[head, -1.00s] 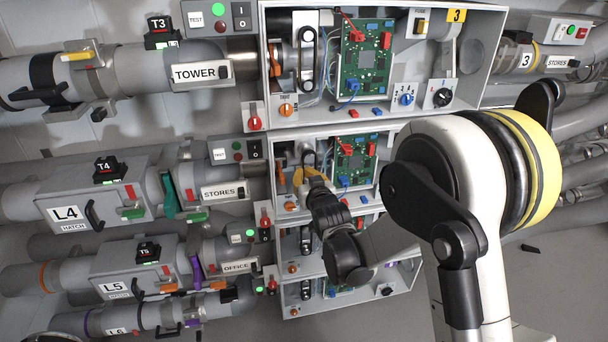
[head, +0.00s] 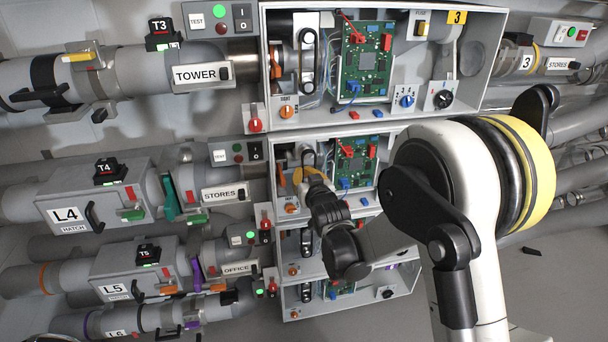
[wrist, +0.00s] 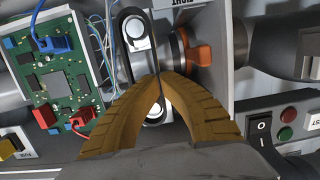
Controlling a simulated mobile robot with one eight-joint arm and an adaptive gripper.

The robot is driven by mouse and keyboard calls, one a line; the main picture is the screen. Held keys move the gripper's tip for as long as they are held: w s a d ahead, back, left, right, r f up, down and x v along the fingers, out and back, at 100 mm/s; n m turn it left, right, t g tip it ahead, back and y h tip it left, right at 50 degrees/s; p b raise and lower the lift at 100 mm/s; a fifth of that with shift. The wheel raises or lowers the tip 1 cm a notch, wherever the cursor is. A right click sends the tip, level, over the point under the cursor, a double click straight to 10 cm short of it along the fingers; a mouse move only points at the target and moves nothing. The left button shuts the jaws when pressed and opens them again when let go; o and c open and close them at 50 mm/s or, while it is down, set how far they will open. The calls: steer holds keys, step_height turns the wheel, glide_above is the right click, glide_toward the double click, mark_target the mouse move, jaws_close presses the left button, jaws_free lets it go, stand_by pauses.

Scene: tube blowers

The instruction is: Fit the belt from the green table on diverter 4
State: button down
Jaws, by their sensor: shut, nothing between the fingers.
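My gripper (wrist: 158,77) has brown ribbed fingers. They are shut with their tips together and nothing between them, in front of the two pulleys of the middle open box. In the head view my gripper (head: 305,165) reaches into that box, beside the STORES label. In the wrist view a black belt (wrist: 122,55) loops round the upper pulley (wrist: 137,30) and runs down towards the lower pulley (wrist: 155,108). My fingers partly cover the lower pulley and the belt's lower end, so I cannot tell how it sits there. The green table is not in view.
The box has a circuit board (wrist: 62,75) with blue and red plugs on one side and an orange handle (wrist: 200,55) on the other. A black switch (wrist: 258,128) is close by. A larger open box (head: 480,20) marked 3 is above; others lie below.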

steer(key=shift+x, duration=1)
steer(key=c, duration=1.5)
jaws_free()
steer(key=shift+r, duration=0.15)
steer(key=shift+c, duration=0.2)
steer(key=shift+s, duration=0.15)
steer(key=v, duration=1.2)
steer(key=shift+d+r, duration=0.1)
steer(key=shift+d, duration=0.05)
